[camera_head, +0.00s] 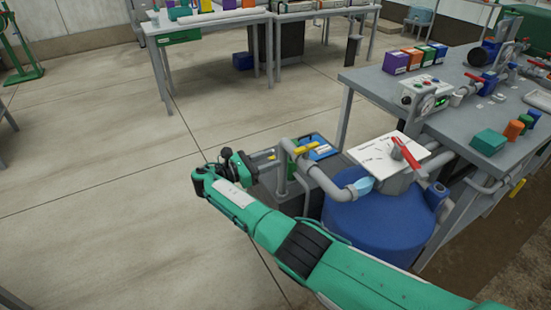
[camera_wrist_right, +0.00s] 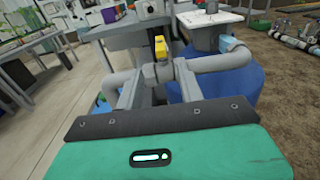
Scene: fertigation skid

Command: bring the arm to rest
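My right arm reaches in from the lower right of the head view, its green and black links crossing in front of the blue tank (camera_head: 380,228). My right gripper (camera_head: 274,168) points toward the grey pipework left of the tank. In the wrist view, the two grey fingers of the gripper (camera_wrist_right: 158,78) stand apart with no held object visible between them. A yellow valve handle (camera_head: 305,149) is on the pipe beyond the fingers; it also shows in the wrist view (camera_wrist_right: 160,47). I cannot tell whether a finger touches the pipework. My left gripper is out of view.
A red lever (camera_head: 405,153) stands over a white plate (camera_head: 377,157) above the tank. A grey bench (camera_head: 385,88) with a control box (camera_head: 426,94) and coloured blocks is at the right. Open concrete floor (camera_head: 90,200) lies to the left.

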